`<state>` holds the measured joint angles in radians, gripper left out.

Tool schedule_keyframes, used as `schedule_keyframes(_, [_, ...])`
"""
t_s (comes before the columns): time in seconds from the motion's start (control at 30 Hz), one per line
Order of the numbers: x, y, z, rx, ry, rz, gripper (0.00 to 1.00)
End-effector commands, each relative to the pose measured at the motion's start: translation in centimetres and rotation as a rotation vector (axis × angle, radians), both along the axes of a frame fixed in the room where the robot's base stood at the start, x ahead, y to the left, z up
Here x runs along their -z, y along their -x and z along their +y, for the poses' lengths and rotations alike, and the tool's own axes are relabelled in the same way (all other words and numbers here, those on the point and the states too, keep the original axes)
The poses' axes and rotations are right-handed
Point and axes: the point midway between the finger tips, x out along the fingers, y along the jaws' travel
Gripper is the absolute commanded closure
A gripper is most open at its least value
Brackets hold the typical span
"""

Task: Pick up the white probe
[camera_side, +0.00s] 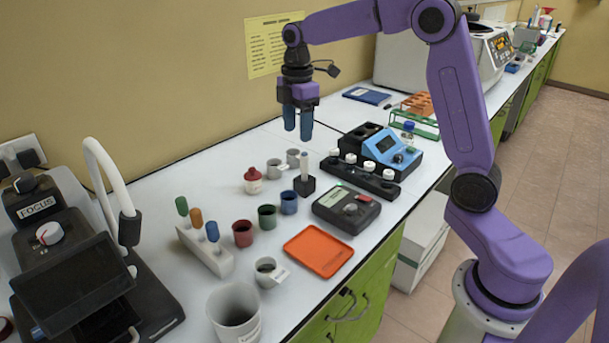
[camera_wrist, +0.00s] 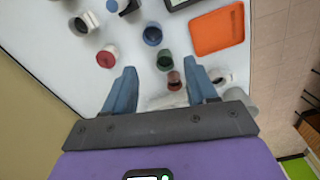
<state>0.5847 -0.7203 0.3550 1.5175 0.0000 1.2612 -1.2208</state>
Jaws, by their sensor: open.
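A pale, slim upright piece that looks like the white probe (camera_side: 304,164) stands in a small dark holder (camera_side: 304,186) on the white bench in the side view. In the wrist view only part of a dark shape, perhaps the holder (camera_wrist: 129,8), shows at the top edge, and I cannot make out the probe there. My gripper (camera_side: 298,127) points down above the bench, higher than the probe and towards the wall side of it. Its two blue fingers (camera_wrist: 162,74) are apart and nothing is between them.
Near the holder stand a red-capped bottle (camera_side: 252,180), grey cups (camera_side: 275,169), a blue cup (camera_side: 289,202) and a dark meter (camera_side: 346,208). A row of white-capped vials (camera_side: 367,176) stands behind. An orange tray (camera_side: 318,250) and a white dropper rack (camera_side: 207,256) are nearer the front.

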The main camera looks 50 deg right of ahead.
Motion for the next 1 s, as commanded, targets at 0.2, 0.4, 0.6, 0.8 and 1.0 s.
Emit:
schedule_keyframes(0.2, [0.1,-3.8,-5.9,-0.039,0.002,0.003,0.43])
schedule_keyframes(0.4, [0.4,-4.6,-8.0,-0.059,0.002,0.006,0.43])
schedule_keyframes(0.6, [3.1,-4.6,-8.1,-0.060,0.001,0.010,0.43])
schedule_keyframes(0.8, [6.9,-4.6,-8.1,-0.059,0.001,0.010,0.43])
schedule_keyframes(1.0, [10.5,-4.6,-8.1,-0.059,0.001,0.009,0.43])
